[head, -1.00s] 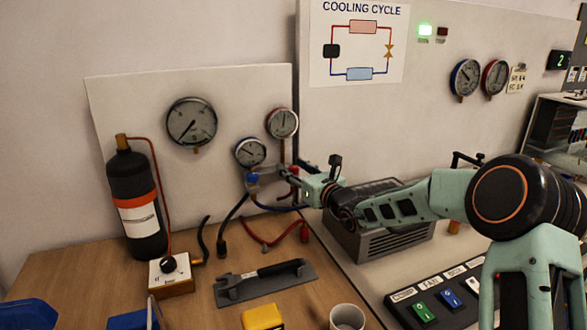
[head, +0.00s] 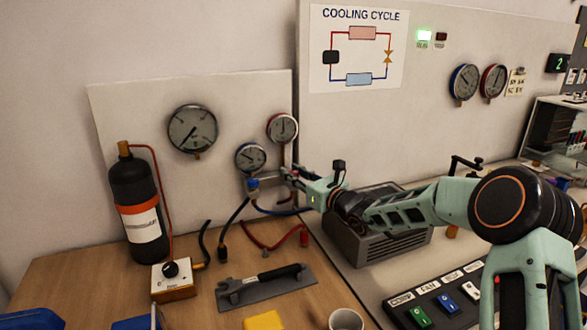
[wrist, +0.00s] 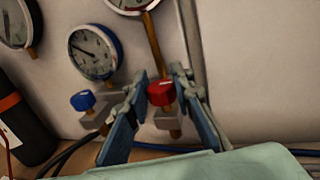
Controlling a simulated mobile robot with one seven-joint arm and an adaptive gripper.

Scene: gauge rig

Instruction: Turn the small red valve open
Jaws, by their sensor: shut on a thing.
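The small red valve is a red knob (wrist: 161,92) on the right of the grey manifold (wrist: 97,121), below the red-rimmed gauge, in the wrist view. My gripper (wrist: 160,84) has one finger on each side of the knob and is shut on it. In the head view my gripper (head: 291,176) reaches the manifold from the right and hides most of the red knob. A blue knob (wrist: 83,101) sits on the manifold's left side, apart from my fingers.
A blue-rimmed gauge (head: 250,158) and a red-rimmed gauge (head: 282,128) are above the manifold. Hoses hang below it. A black bottle (head: 135,205) stands at left. A grey vented box (head: 377,243) is under my arm.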

